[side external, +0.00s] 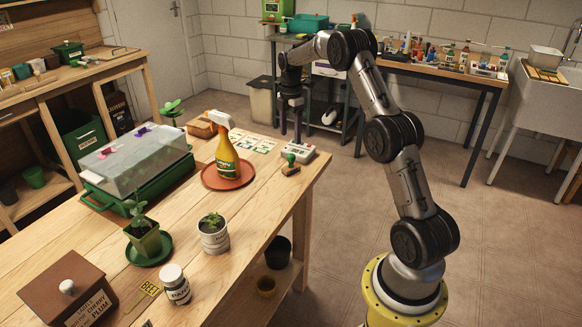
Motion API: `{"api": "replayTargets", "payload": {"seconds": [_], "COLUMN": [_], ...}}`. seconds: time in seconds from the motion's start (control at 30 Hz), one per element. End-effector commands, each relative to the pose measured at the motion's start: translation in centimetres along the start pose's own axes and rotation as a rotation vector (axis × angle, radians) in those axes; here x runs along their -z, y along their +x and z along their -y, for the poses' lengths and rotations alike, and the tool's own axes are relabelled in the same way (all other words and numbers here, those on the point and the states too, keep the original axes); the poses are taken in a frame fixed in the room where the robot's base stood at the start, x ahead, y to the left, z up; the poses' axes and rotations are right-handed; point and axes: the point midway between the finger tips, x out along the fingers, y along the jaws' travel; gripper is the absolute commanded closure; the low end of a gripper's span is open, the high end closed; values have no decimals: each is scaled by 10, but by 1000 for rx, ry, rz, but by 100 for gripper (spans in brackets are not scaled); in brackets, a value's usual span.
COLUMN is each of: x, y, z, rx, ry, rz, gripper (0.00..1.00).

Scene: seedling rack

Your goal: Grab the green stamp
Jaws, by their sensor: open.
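The green stamp (290,160) stands upright near the table's far right corner. It has a green knob handle on a brown base. My gripper (290,138) points down, open and empty, and shows above the stamp in the picture. How far the gripper is from the stamp in depth is hard to tell.
A white device (297,152) sits just behind the stamp. A yellow spray bottle (227,160) stands on a terracotta saucer (207,181) to the left. Cards (258,143) lie behind. The table (262,205) is clear in front of the stamp.

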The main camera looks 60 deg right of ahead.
Motion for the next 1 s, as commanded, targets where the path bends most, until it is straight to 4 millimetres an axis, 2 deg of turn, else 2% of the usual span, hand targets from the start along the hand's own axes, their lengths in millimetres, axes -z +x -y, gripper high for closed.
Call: {"api": "replayTargets", "payload": {"seconds": [0.1,0.3,0.57,0.83,1.0], "x": [1,1,1,0,0], "y": [26,59,77,114,124], "z": [2,1,2,3,3], "rx": [9,6,4,5,2], "ry": [-1,-1,-1,-1,-1], "rz": [-2,-1,-1,-1,0], "gripper": [25,25,25,25,25]}}
